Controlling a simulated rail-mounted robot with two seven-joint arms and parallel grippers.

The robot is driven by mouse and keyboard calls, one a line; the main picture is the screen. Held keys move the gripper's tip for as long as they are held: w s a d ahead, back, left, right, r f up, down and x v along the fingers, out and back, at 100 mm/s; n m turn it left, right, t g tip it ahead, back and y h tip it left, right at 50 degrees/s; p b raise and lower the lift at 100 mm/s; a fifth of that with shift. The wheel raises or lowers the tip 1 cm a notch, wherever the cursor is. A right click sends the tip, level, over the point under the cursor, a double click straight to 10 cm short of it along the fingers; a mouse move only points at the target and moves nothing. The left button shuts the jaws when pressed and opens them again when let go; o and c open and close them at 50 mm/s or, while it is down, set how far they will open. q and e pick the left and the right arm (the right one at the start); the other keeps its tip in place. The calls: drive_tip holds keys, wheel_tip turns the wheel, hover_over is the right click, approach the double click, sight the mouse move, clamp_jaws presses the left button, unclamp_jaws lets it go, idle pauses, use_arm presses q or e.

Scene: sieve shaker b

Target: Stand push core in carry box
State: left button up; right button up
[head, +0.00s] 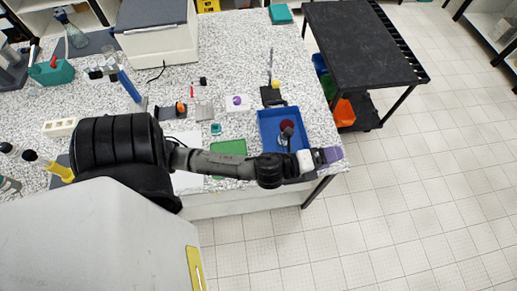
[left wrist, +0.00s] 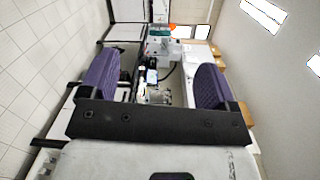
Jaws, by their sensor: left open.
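A blue open box (head: 265,117), which looks like the carry box, sits near the right end of the speckled bench. Inside it is a dark round-topped item (head: 287,125) with a grey part beside it; I cannot tell whether this is the push core. My left gripper (head: 331,155) is at the bench's right front corner, just right of and in front of the blue box, with my arm passing along the box's front. In the left wrist view its purple fingers (left wrist: 155,82) are wide apart with nothing between them. My right gripper is out of view.
A black stand with a yellow knob (head: 276,85) is behind the box. A green mat (head: 229,147) lies to its left. Small items, bottles and a large pale box (head: 158,45) crowd the bench further left. A dark cart (head: 365,45) stands at right, with open floor in front.

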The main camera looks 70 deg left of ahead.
use_arm(q)
drive_tip(key=s+d+f+n+g, duration=0.1)
drive_tip(key=s+f+n+g, duration=0.5)
drive_tip(key=s+n, duration=0.3)
drive_tip(key=s+d+f+n+g+y, duration=0.1)
drive_tip(key=s+f+n+g, duration=0.5)
drive_tip(key=s, duration=0.5)
drive_tip(key=n+g, duration=0.2)
drive_tip(key=n, duration=0.1)
drive_tip(key=shift+s+d+f+n, duration=0.15)
drive_tip(key=shift+d+n, duration=0.05)
drive_tip(key=shift+n, duration=0.2)
wheel_tip(320, 180, up, 5)
drive_tip(key=p, duration=0.5)
